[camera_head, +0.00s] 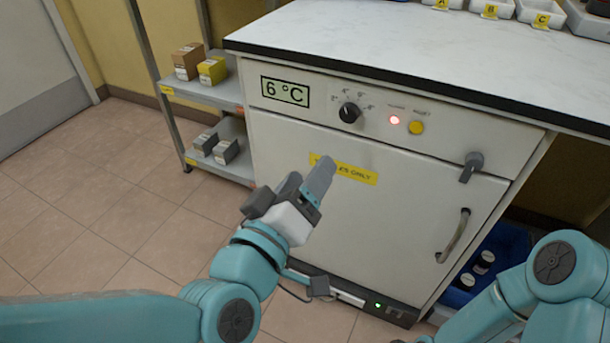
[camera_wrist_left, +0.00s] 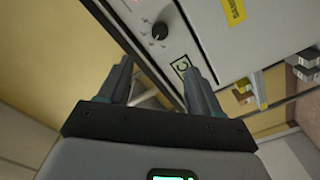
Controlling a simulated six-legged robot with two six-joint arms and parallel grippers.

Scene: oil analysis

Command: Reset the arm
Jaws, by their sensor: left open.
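My left arm comes in from the left in the head view, and its gripper (camera_head: 310,182) is raised in front of the white cabinet door. In the left wrist view the two fingers of this gripper (camera_wrist_left: 158,82) stand apart with nothing between them. The cabinet's panel and black knob show past the fingertips there. My right arm (camera_head: 555,275) shows only in part at the lower right of the head view, and its gripper is not visible.
The white cabinet (camera_head: 370,195) has a "6 °C" display (camera_head: 285,92), a black knob (camera_head: 349,112), a lit red lamp (camera_head: 394,120), a yellow button (camera_head: 416,127), a latch (camera_head: 471,166) and a door handle (camera_head: 453,236). A shelf (camera_head: 215,92) holds boxes. A blue crate (camera_head: 508,247) holds bottles. The left floor is clear.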

